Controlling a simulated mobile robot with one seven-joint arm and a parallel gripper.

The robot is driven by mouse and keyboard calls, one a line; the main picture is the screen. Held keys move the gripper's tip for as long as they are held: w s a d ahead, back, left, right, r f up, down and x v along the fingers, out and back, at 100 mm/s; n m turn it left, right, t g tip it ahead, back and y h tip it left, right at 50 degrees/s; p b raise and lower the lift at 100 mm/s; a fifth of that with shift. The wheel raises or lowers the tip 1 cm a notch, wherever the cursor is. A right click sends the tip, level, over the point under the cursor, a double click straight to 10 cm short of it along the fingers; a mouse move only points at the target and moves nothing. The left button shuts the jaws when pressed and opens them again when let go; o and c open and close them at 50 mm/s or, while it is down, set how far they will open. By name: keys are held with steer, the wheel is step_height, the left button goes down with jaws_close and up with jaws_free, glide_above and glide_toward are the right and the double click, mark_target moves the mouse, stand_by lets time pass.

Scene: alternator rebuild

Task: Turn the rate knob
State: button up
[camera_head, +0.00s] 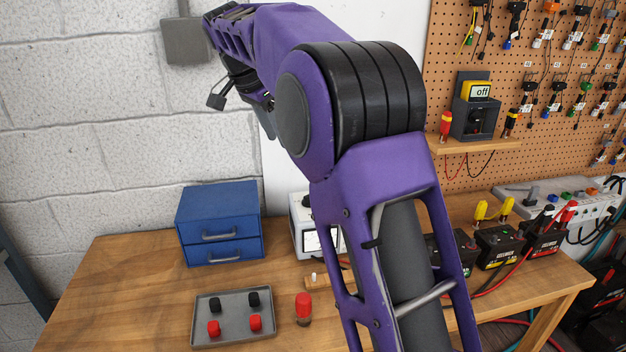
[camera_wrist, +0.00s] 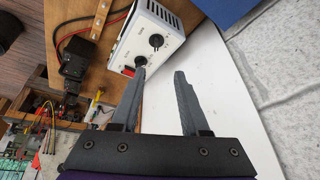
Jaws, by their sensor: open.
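A white instrument box (camera_wrist: 158,32) with two round black knobs shows in the wrist view. One knob (camera_wrist: 156,41) is farther from the near corner, the other (camera_wrist: 140,61) is close to a red switch (camera_wrist: 128,72). I cannot read which knob is the rate knob. My gripper (camera_wrist: 160,72) is open and empty. Its left fingertip overlaps the lower knob's edge in the picture; contact cannot be told. In the head view the white box (camera_head: 299,240) stands on the bench, partly hidden by my arm, with a meter on its front.
A blue drawer cabinet (camera_head: 219,205) stands left of the box. A grey tray (camera_head: 234,322) with red and black caps and a red-capped part (camera_head: 303,307) lie in front. Several black batteries (camera_head: 498,247) with cables are at the right. A shelf (camera_head: 478,145) holds a meter reading "off".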

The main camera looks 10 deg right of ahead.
steer(key=x, duration=0.6)
steer(key=d+b+x, duration=0.1)
steer(key=x, duration=1.3)
steer(key=shift+s+d+r+b, duration=0.1)
steer(key=shift+d+r+b, duration=0.1)
steer(key=shift+b, duration=0.1)
jaws_close()
